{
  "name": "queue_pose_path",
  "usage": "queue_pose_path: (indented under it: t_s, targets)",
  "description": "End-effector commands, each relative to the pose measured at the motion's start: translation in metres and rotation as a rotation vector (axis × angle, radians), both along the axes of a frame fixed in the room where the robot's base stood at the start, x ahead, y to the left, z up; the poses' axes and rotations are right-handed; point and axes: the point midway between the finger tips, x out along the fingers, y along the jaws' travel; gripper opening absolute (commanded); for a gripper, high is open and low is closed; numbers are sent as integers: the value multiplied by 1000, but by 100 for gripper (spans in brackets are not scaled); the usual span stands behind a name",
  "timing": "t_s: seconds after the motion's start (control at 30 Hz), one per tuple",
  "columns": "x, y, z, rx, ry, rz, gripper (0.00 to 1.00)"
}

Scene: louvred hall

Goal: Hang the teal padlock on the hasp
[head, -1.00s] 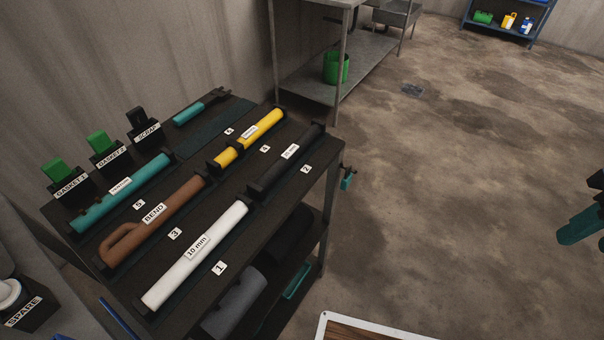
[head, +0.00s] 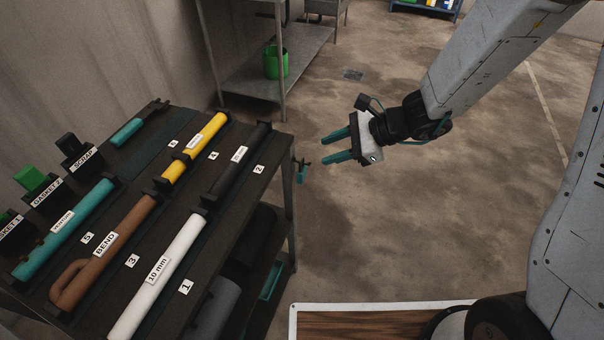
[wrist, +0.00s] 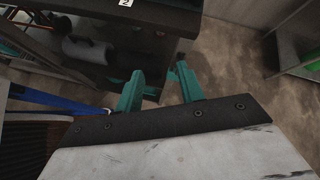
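In the wrist view the open fingers (wrist: 160,74) point towards the bench; I cannot make out the padlock there.
The workbench (head: 150,218) carries labelled tubes, including a white tube (head: 158,275) and a brown bent one (head: 105,245). A teal tray (head: 271,281) lies on its lower shelf. A metal table (head: 305,55) with a green bucket (head: 276,64) stands behind. The floor right of the bench is clear.

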Motion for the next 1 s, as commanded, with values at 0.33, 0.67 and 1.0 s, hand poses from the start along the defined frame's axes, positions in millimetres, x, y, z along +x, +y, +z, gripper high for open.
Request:
queue_pose_path:
  t_s: [0.33,0.67,1.0]
  targets:
    - [29,-3,-93,19,241,-339,38]
    - [37,16,-114,18,253,-355,38]
    - [50,51,-143,18,251,-353,38]
